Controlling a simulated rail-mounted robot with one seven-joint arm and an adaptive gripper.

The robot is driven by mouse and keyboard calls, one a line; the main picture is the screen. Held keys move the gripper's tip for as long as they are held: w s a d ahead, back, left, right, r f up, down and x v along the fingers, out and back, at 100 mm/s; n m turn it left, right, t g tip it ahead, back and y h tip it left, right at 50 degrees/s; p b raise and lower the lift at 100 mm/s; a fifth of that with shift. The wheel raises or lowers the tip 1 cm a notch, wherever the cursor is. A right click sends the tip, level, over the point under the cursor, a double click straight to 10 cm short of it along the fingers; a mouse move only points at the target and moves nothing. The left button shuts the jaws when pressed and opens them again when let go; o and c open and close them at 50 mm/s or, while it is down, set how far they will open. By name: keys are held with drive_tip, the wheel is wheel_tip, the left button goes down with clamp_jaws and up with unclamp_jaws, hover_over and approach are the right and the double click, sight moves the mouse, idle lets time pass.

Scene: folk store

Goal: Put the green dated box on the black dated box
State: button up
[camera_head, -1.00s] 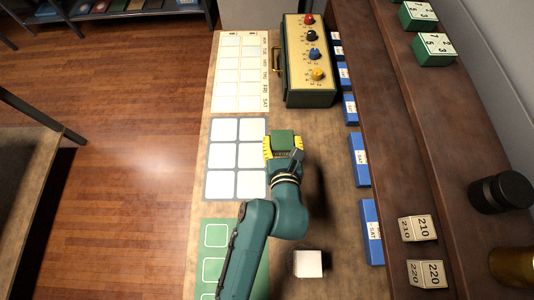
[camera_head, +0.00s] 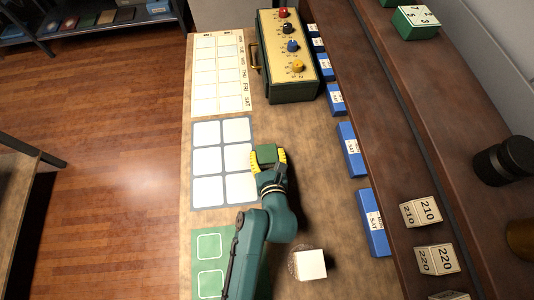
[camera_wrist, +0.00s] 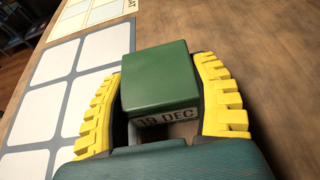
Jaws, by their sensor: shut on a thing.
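The green dated box (camera_head: 265,154) is a small block with a flat green top. In the wrist view it sits between the yellow ridged fingers of my gripper (camera_wrist: 165,98), and a pale label reading "19 DEC" shows on its near side. My gripper (camera_head: 267,161) is shut on it, just right of the grey mat with white squares, above the wooden counter. I cannot tell how high it is held. I cannot make out a black dated box in either view.
The grey mat (camera_head: 223,146) and a cream calendar sheet (camera_head: 218,75) lie at left. A green case with knobs (camera_head: 288,60) stands at the back. Blue blocks (camera_head: 350,150) line the right shelf (camera_head: 390,130). A white cube (camera_head: 311,264) and a green mat (camera_head: 211,262) are near.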

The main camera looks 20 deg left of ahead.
drive_tip(key=o, duration=1.2)
drive_tip(key=shift+o, duration=0.2)
drive_tip(key=shift+s+d+r, duration=0.1)
drive_tip(key=shift+r, duration=0.1)
drive_tip(key=p+v, duration=0.2)
drive_tip(key=v, duration=0.9)
drive_tip(key=shift+s+d+r+p, duration=0.15)
drive_tip(key=shift+s+r+p, duration=0.05)
drive_tip(key=shift+s+p, duration=0.15)
drive_tip(key=w+d+r+n+t+h, duration=0.1)
drive_tip(key=w+d+r+n+t, duration=0.1)
drive_tip(key=r+n, duration=0.5)
drive_tip(key=w+d+r+n+t+h, duration=0.1)
drive_tip(key=w+d+r+n+t, duration=0.2)
drive_tip(key=r+n, duration=0.4)
drive_tip(key=w+d+r+n+t+h, duration=0.2)
drive_tip(key=r+n, duration=0.6)
drive_tip(key=r, duration=1)
drive_tip(key=shift+w+d+t, duration=0.3)
drive_tip(key=shift+w+d, duration=0.6)
drive_tip(key=shift+d, duration=0.25)
drive_tip(key=shift+o, duration=0.4)
drive_tip(key=s+d+r+n+t+h, duration=0.3)
drive_tip(key=r+n, duration=0.4)
drive_tip(key=r, duration=0.4)
drive_tip(key=shift+s+d+r+h, duration=0.4)
drive_tip(key=shift+s+d+h, duration=0.1)
drive_tip(key=shift+d, duration=0.15)
